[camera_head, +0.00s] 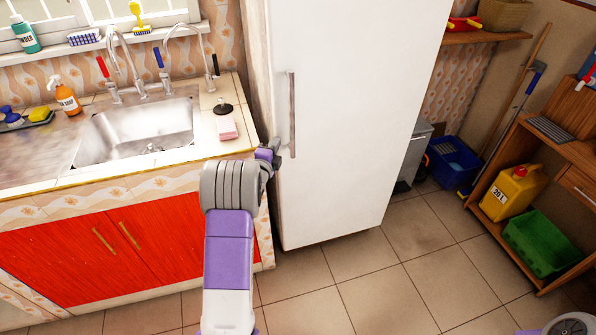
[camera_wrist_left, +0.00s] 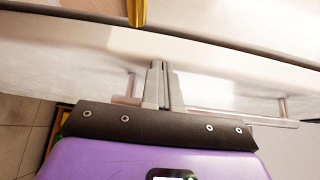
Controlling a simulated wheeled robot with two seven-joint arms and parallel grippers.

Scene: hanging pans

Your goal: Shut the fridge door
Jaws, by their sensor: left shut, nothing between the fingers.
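The tall white fridge door (camera_head: 355,110) stands right of the sink counter, with a vertical metal handle (camera_head: 291,115) near its left edge. The door looks close to flush, but I cannot tell whether a gap remains at its edge. My left gripper (camera_head: 273,150) is shut and empty, beside the door's left edge at the height of the handle's lower end. In the left wrist view its fingers (camera_wrist_left: 161,80) point at a pale surface, with a metal bar (camera_wrist_left: 284,108) crossing to the right. Contact with the door cannot be told. My right gripper is out of view.
The sink counter (camera_head: 160,158) with red cabinets (camera_head: 85,250) is at the left, close to my left arm. A blue crate (camera_head: 455,160) and a wooden shelf (camera_head: 520,190) stand at the right. The tiled floor (camera_head: 390,270) before the fridge is clear.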

